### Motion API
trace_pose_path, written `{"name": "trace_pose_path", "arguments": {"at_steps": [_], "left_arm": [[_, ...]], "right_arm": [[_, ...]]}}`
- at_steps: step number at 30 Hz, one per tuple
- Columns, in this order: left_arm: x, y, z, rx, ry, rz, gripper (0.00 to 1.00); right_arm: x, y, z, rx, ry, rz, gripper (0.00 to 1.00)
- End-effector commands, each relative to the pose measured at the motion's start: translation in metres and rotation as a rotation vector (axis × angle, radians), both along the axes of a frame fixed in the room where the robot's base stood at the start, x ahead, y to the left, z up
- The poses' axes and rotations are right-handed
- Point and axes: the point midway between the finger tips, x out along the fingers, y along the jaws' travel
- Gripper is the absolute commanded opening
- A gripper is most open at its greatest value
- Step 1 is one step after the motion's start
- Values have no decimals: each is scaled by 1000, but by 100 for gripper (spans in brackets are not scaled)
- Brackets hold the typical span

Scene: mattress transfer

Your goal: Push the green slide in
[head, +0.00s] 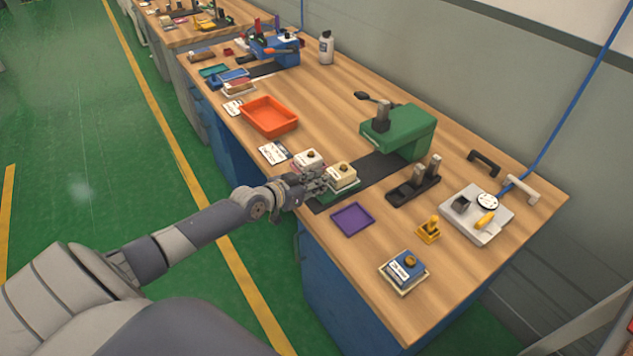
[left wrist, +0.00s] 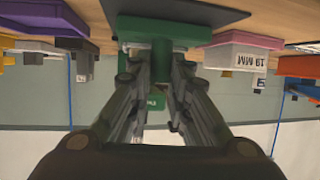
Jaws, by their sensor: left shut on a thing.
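The green slide (head: 347,189) lies low on a dark strip, with a cream block (head: 341,173) with a brass knob on top of it. It also shows in the left wrist view (left wrist: 165,30), where a narrow green part goes between the fingers. My left gripper (head: 318,181) is shut on the slide's near end. The fingertips partly hide that end. The green press (head: 405,130) with a black-knobbed lever stands at the far end of the strip, apart from the slide. My right gripper is not in view.
A second cream block (head: 309,158) sits close left of my gripper. An orange tray (head: 269,117) lies farther left, and a purple tray (head: 352,218) lies to the right. A black stand (head: 413,187) is right of the strip. The dark strip (head: 375,170) is clear between slide and press.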

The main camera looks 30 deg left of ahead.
Motion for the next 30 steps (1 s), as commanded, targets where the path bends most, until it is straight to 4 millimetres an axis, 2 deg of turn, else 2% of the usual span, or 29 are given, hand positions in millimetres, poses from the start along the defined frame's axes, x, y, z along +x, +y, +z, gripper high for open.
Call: {"name": "trace_pose_path", "arguments": {"at_steps": [5, 21, 25, 30], "left_arm": [[17, -7, -2, -2, -4, 2, 0], [109, -44, -4, -1, -3, 1, 0], [123, -51, -3, -1, -2, 0, 0], [128, -53, -1, 0, 1, 0, 0]], "right_arm": [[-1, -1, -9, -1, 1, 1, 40], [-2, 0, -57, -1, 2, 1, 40], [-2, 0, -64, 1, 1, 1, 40], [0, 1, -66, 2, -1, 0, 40]]}}
